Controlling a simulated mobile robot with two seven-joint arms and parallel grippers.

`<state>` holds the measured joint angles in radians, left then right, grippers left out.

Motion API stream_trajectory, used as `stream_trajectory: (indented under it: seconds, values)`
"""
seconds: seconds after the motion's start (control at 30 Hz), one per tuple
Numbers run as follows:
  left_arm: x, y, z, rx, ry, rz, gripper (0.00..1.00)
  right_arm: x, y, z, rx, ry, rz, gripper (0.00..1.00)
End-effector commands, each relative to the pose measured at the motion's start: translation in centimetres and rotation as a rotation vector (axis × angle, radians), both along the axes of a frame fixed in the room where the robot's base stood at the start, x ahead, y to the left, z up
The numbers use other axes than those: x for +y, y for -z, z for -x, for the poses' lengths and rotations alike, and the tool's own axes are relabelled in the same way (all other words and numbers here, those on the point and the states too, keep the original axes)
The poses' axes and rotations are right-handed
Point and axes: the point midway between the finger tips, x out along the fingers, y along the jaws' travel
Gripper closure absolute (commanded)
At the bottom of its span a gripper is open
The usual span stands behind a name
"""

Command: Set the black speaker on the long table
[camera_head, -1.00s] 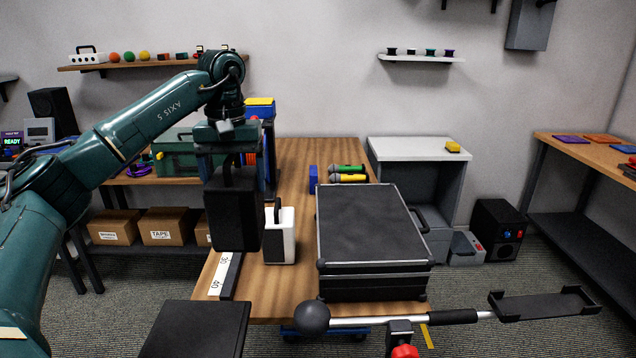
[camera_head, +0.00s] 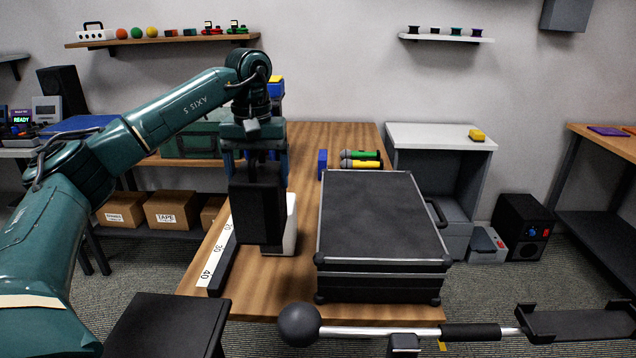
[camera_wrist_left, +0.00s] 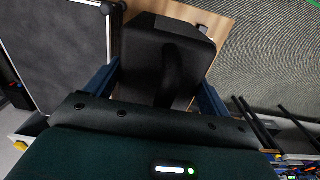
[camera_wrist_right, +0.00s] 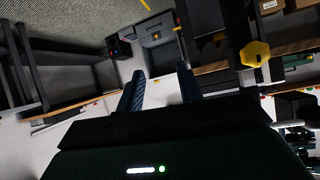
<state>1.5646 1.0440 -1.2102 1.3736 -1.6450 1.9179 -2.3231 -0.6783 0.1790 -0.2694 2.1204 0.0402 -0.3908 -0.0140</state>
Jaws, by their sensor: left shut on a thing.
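My left gripper (camera_head: 254,158) is shut on the black speaker (camera_head: 258,208), an upright dark box, and holds it over the near left part of the long wooden table (camera_head: 276,290). The speaker's top and handle (camera_wrist_left: 172,75) show between the fingers in the left wrist view. Whether its base touches the table is not clear. The speaker partly covers a white box-like thing (camera_head: 291,228) standing on the table. My right gripper (camera_wrist_right: 160,88) shows only in its own wrist view, with its fingers apart and nothing between them.
A large black case (camera_head: 380,225) fills the table's right side. A ruler strip (camera_head: 217,255) lies along the left edge. Microphones (camera_head: 360,163) and a blue block (camera_head: 322,164) lie farther back. Bare wood shows at the front left and behind the case.

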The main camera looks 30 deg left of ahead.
Motion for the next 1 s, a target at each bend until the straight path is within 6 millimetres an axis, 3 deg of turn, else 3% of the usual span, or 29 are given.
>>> stream_trajectory:
  seconds: [0.03, 0.2, 0.47, 0.7, 1.0]
  values:
    - [0.0, 1.8, 0.0, -0.003, 0.000, 0.001, 0.89, 0.1, 1.1, -0.1, -0.007, -0.002, -0.012, 0.64]
    - [0.0, 4.8, 0.0, -0.005, -0.001, 0.001, 0.89, 0.3, 2.2, -0.3, -0.012, 0.004, -0.054, 0.64]
    - [0.0, 7.0, 0.0, -0.004, -0.001, 0.000, 0.89, 0.1, 2.2, -0.8, -0.024, 0.029, -0.087, 0.64]
    - [0.0, 10.5, 0.0, -0.002, -0.001, 0.000, 0.89, 0.2, 2.1, -0.8, -0.023, 0.036, -0.098, 0.64]
    - [0.0, 13.5, 0.0, -0.001, -0.001, 0.000, 0.89, 0.3, 2.2, -0.7, -0.021, 0.034, -0.099, 0.64]
